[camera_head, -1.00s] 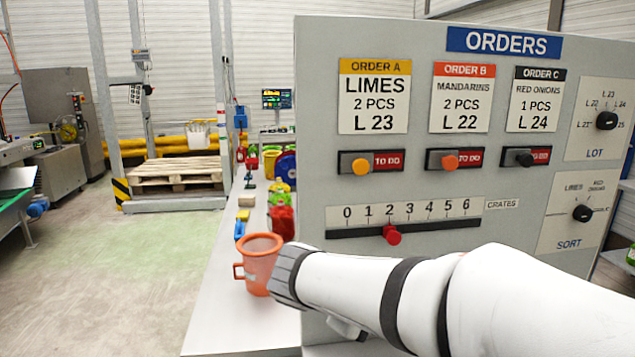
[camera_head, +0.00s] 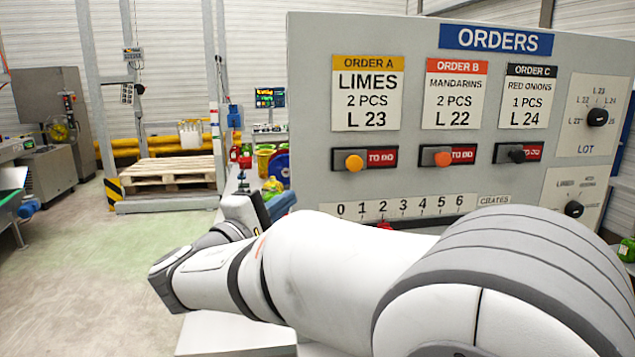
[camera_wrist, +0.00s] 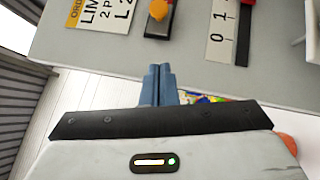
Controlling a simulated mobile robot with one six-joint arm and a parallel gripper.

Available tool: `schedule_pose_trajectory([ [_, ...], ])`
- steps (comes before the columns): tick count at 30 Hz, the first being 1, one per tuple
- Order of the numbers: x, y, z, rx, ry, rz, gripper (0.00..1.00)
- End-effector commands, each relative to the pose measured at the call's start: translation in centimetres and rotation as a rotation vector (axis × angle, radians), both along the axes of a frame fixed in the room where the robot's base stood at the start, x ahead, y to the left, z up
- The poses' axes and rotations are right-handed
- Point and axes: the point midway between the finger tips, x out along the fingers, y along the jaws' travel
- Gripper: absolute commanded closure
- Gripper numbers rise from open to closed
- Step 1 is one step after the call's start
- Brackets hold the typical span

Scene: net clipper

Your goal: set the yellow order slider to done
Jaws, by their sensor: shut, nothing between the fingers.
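The yellow order slider (camera_head: 354,162) is a round yellow knob at the left of its dark slot, under the ORDER A LIMES card (camera_head: 366,93). A red TO DO label (camera_head: 382,157) shows to its right. In the wrist view the yellow knob (camera_wrist: 156,24) is just beyond the fingertips. My gripper (camera_wrist: 159,70) is shut and empty, its blue fingers pointing toward the panel below the knob, apart from it as far as I can tell.
The orange slider (camera_head: 442,159) and black slider (camera_head: 516,156) sit to the right, both showing red TO DO labels. The crates scale (camera_head: 405,207) lies below, its red knob (camera_head: 384,225) mostly hidden by my arm. A narrow table with colourful items stands behind and left of the panel.

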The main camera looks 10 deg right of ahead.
Motion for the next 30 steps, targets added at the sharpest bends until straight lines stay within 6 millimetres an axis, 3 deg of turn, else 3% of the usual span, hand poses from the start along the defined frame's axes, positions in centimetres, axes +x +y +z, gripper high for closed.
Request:
schedule_pose_trajectory([
  [15, 6.9, -6.8, 2.1, 0.0, 0.003, -0.005, 1.0],
  [21, 6.7, -9.5, 2.8, -0.001, 0.002, -0.002, 1.0],
  [30, 6.7, -10.4, 2.8, 0.001, 0.002, 0.002, 1.0],
])
